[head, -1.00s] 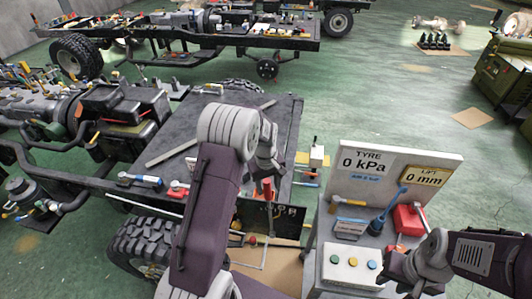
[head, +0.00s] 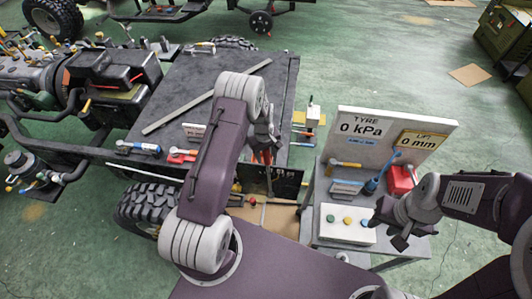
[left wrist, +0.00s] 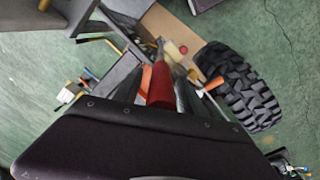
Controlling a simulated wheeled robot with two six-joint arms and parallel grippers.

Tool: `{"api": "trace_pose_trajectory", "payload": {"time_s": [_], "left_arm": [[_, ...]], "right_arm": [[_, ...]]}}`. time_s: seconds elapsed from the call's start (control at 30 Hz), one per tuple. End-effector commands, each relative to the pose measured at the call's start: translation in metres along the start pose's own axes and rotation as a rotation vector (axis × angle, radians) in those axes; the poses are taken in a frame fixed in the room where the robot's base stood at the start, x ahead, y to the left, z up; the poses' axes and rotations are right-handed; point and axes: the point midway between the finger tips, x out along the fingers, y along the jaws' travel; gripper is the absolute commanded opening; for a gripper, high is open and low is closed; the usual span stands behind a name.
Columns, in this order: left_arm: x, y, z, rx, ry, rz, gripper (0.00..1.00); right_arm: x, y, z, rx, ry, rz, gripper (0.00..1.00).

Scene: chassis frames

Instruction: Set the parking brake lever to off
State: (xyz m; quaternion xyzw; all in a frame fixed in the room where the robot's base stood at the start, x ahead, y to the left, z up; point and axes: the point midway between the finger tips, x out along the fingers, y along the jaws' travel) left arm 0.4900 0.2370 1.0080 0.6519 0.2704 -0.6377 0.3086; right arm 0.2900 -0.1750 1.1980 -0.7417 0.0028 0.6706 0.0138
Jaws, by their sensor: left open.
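A red cylindrical grip (left wrist: 160,85), likely the parking brake lever's, stands between the fingers of my left gripper in the left wrist view. A thin pale rod continues beyond it. My left gripper (head: 265,155) is open in the head view, above a dark panel (head: 284,182) with pale markings at the frame's edge. Its fingers lie either side of the grip; contact cannot be told. In the head view my own arm and fingers hide most of the lever, so its setting is not readable. My right gripper (head: 388,226) is open and empty beside the button box.
A cart on the right carries a sign (head: 385,137) reading 0 kPa and 0 mm, a button box (head: 346,224) and a red box (head: 401,180). A black tyre (head: 142,208) lies left of my left arm. A dark flat deck (head: 190,95) spreads behind it.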

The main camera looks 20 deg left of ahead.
Motion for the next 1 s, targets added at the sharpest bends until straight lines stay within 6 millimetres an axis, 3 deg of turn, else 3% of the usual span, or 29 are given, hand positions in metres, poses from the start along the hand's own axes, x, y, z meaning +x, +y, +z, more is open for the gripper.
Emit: {"api": "trace_pose_trajectory", "payload": {"time_s": [0.2,0.37,0.4,1.0], "left_arm": [[0.0007,0.0003,0.0000,0.000,0.000,0.001,0.49],[0.0006,0.0002,0.0000,0.000,0.000,0.000,0.04],[0.0006,0.0002,0.0000,0.000,0.000,0.000,0.00],[0.0005,0.0003,-0.0010,0.001,0.003,0.001,0.00]], "right_arm": [[0.0003,0.0000,0.0002,0.000,0.000,0.000,0.36],[0.0003,0.0000,0.0002,0.000,0.000,0.000,0.36],[0.0003,0.0000,0.0001,0.000,0.000,0.000,0.36],[0.0004,0.0000,0.0001,0.000,0.000,0.000,0.36]]}}
